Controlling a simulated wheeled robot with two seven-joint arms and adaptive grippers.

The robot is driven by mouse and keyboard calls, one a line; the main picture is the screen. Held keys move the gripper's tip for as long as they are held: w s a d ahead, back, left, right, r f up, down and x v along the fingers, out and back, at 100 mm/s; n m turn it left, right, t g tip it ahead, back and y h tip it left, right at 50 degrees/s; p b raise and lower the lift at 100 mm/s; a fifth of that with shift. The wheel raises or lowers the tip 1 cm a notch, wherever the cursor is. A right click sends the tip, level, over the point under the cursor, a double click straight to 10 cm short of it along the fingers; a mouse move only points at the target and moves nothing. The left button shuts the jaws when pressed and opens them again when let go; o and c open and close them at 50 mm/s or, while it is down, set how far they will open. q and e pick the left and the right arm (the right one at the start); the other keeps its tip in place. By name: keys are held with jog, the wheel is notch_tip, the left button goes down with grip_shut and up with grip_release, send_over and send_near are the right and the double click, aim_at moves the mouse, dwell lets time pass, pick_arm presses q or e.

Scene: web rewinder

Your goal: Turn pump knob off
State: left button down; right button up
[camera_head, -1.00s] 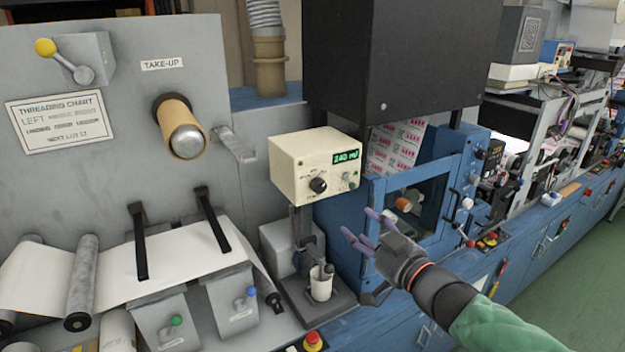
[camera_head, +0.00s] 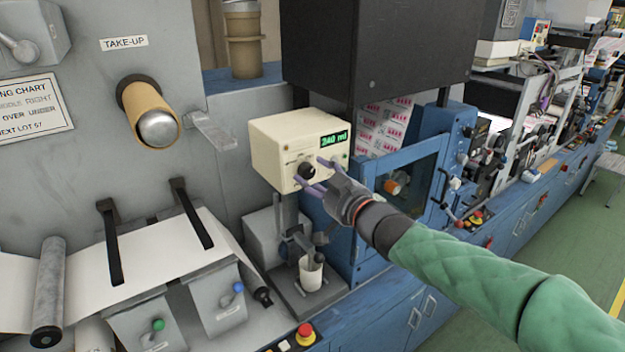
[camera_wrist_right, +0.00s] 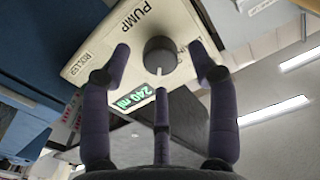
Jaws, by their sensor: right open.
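The cream pump box (camera_head: 290,150) stands on a grey post, with a green display reading 240 ml. Its black knob (camera_head: 306,170) is on the front face. In the right wrist view the knob (camera_wrist_right: 160,56) has a white pointer line and sits below the word PUMP. My right gripper (camera_head: 315,175) is open in front of the box. Its purple fingers spread on either side of the knob in the wrist view, with a third finger near the display. I cannot tell whether any finger touches the knob. My left gripper is not in view.
A white cup (camera_head: 311,272) stands on the grey base below the pump. A red emergency button (camera_head: 305,333) is at the front edge. The black cabinet (camera_head: 375,50) hangs behind the pump. A blue framed window (camera_head: 400,182) is right of it.

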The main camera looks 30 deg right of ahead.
jog(key=shift+w+a, duration=0.1)
jog(key=shift+w, duration=0.6)
jog(key=c, duration=1.1)
jog(key=shift+c, duration=0.2)
